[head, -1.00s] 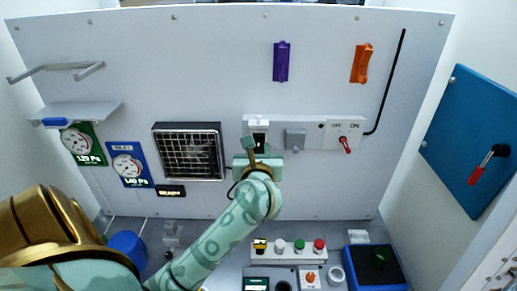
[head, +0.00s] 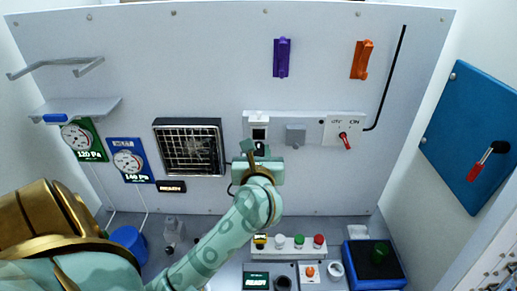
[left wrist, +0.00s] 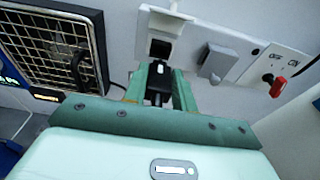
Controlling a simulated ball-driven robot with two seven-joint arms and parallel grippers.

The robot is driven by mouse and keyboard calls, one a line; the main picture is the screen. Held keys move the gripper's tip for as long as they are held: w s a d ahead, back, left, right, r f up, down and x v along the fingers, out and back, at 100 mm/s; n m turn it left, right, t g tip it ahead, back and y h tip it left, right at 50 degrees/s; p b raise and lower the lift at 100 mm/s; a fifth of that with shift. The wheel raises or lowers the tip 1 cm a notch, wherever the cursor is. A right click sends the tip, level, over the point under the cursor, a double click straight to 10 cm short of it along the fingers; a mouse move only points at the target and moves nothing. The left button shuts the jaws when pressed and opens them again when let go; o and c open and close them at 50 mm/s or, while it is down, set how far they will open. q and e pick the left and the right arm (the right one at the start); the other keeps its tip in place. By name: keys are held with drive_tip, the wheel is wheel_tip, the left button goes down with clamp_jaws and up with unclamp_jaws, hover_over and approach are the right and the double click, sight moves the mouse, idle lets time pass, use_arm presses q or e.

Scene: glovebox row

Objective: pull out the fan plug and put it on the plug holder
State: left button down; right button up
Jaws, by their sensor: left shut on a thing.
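My left gripper (head: 255,150) is in front of the wall panel, shut on the black fan plug (left wrist: 156,88), which shows between its fingers in the left wrist view. The plug sits just below and in front of the white socket (head: 258,127); the socket's dark opening (left wrist: 160,48) shows uncovered under a raised white flap. The plug looks clear of it. The fan (head: 190,150) is behind a square grille to the left. A purple holder (head: 282,58) and an orange holder (head: 361,60) are high on the panel; I cannot tell which is the plug holder. My right gripper is out of view.
A grey covered box (head: 295,135) and a red-handled switch (head: 344,138) are right of the socket. A shelf (head: 85,106) and gauges are at left. Below stand a button strip (head: 290,250) and a blue tray (head: 350,265).

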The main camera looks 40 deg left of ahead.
use_arm(q)
drive_tip(key=shift+f+v, duration=0.15)
drive_tip(key=shift+v, duration=0.75)
drive_tip(key=shift+f+v, duration=0.15)
drive_tip(key=shift+v, duration=0.75)
